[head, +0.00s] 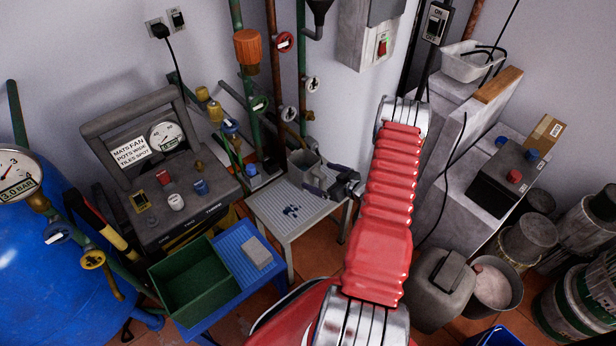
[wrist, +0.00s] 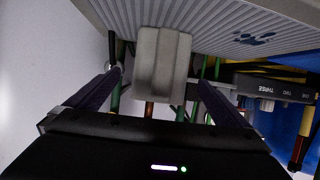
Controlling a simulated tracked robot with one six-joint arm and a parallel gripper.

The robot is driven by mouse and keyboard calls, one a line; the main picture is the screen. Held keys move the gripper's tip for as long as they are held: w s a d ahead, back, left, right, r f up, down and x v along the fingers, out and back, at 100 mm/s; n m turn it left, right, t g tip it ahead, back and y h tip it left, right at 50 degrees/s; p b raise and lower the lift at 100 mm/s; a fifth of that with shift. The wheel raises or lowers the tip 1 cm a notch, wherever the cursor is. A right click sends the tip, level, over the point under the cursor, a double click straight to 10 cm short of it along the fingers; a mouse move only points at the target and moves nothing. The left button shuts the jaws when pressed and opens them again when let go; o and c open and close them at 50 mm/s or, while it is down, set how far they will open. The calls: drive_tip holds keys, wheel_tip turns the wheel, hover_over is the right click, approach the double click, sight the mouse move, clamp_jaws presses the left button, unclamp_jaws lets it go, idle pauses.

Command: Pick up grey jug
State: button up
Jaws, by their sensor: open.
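The grey jug (head: 303,166) stands on a pale ribbed stool (head: 272,232) near the pipes, close to the stool's back edge. My gripper (head: 321,178) is open and empty, just to the right of the jug in the head view, with its dark fingers pointing at it. In the wrist view the grey jug (wrist: 162,62) appears between the two spread fingers, with a gap on each side. That view is upside down, with the stool top at its upper edge. I cannot tell whether the fingertips reach past the jug's near side.
Vertical pipes with valves (head: 284,42) rise close behind the stool. A grey control box (head: 176,195) stands to the left. A green crate (head: 192,283) and a grey block (head: 257,252) sit on a blue stand in front. Paint tins (head: 530,238) crowd the right.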

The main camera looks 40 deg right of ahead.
sight(314, 167)
drive_tip(key=shift+r+x, duration=0.2)
drive_tip(key=shift+x, duration=2.35)
drive_tip(key=shift+c, duration=0.5)
drive_tip(key=shift+w+r, duration=0.1)
drive_tip(key=c, duration=1.1)
drive_tip(key=shift+r, duration=1.7)
drive_tip(key=s+d, duration=0.2)
drive_tip(key=s, duration=1.6)
